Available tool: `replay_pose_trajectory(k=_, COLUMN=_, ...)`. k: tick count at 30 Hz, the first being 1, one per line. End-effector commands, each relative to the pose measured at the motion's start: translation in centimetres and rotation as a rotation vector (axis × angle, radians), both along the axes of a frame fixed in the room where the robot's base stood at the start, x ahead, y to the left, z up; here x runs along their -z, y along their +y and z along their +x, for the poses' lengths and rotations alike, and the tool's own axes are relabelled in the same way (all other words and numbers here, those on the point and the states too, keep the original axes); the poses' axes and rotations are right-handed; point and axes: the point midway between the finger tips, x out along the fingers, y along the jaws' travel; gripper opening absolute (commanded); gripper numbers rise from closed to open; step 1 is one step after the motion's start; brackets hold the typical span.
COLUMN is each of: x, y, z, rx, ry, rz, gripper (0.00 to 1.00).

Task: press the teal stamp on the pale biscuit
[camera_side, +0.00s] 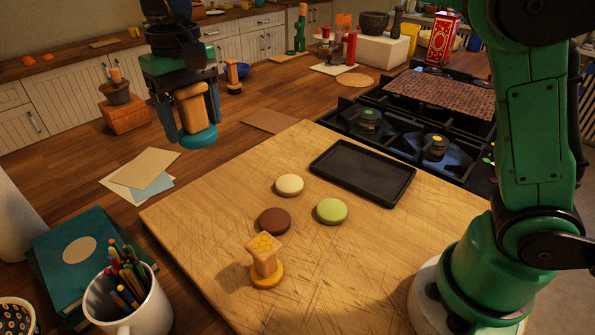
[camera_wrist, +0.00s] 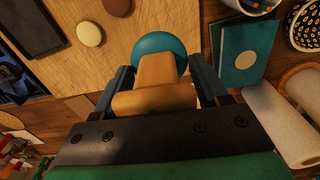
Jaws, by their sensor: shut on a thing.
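My gripper (camera_side: 191,122) is shut on the wooden handle of the teal stamp (camera_side: 199,137), raised in the air beyond the board's far left side. The teal disc points down; it also shows in the wrist view (camera_wrist: 160,45), with the handle between the fingers (camera_wrist: 158,88). The pale biscuit (camera_side: 289,185) lies flat on the wooden board and also shows in the wrist view (camera_wrist: 90,34). The stamp is well apart from it. A brown biscuit (camera_side: 274,221) and a green biscuit (camera_side: 332,211) lie near the pale one.
A yellow-based stamp (camera_side: 266,268) stands on the cutting board (camera_side: 215,215) in front of the biscuits. A black tray (camera_side: 362,172) lies behind them. A white mug of pens (camera_side: 130,305) and a teal book (camera_side: 84,262) stand at left. The board's left part is clear.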

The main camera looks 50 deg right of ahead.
Motion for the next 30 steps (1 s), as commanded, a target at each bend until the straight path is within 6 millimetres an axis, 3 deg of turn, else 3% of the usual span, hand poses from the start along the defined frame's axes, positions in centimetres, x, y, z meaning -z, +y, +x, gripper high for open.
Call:
replay_pose_trajectory(k=4, x=2.2, y=-2.9, z=1.0, rx=0.089, ry=0.0, rz=0.0, gripper=0.03)
replay_pose_trajectory(k=8, x=5.5, y=-7.4, z=1.6, rx=0.219, ry=-0.001, rz=0.0, gripper=0.03)
replay_pose_trajectory(k=12, x=8.8, y=-12.1, z=1.1, rx=0.355, ry=-0.001, rz=0.001, gripper=0.03)
replay_pose_trajectory(k=16, x=10.9, y=-15.1, z=0.2, rx=0.446, ry=-0.001, rz=0.001, gripper=0.03)
replay_pose_trajectory(k=21, x=12.1, y=-16.7, z=-0.6, rx=0.495, ry=-0.001, rz=0.001, gripper=0.03)
replay_pose_trajectory(k=30, x=12.1, y=-16.7, z=-0.6, rx=0.496, ry=-0.001, rz=0.0, gripper=0.03)
